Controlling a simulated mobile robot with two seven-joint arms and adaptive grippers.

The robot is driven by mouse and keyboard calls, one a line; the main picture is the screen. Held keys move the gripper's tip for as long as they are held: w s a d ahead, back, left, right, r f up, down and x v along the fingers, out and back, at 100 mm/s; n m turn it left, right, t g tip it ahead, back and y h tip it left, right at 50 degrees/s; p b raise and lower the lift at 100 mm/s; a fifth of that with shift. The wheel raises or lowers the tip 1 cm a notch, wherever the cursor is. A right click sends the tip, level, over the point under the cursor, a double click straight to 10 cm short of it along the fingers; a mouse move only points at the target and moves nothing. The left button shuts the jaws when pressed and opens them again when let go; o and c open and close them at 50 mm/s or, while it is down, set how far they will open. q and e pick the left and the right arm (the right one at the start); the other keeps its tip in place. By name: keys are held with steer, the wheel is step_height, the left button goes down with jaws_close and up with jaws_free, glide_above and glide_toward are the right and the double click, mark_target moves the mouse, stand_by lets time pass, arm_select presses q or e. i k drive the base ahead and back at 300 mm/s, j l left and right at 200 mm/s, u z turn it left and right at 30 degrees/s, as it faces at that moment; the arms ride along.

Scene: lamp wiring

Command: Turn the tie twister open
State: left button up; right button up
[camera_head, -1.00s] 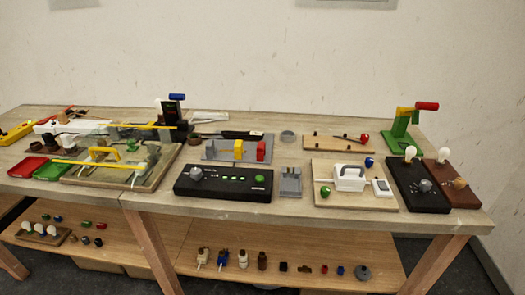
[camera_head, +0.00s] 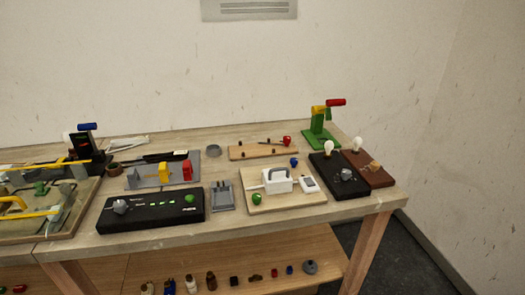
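A green stand (camera_head: 318,138) with a yellow head and a red handle (camera_head: 336,102) stands at the back right of the table. It may be the tie twister, but I cannot tell for sure. The red handle points right. A wooden board (camera_head: 240,153) to its left carries a thin rod ending in a red ball (camera_head: 287,140). Neither of my grippers shows in the head view.
The table (camera_head: 160,243) has a black box (camera_head: 355,190) and a brown box with bulbs at right, a board with a white device (camera_head: 276,183), a black panel (camera_head: 150,212) and a grey holder (camera_head: 222,197). A lower shelf (camera_head: 215,268) holds several small parts. Floor is clear at right.

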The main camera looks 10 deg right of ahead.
mark_target(287, 141)
steer(key=l+z, duration=0.25)
steer(key=l, duration=0.5)
steer(key=l+z, duration=0.25)
steer(key=l, duration=0.5)
steer(key=i, duration=0.05)
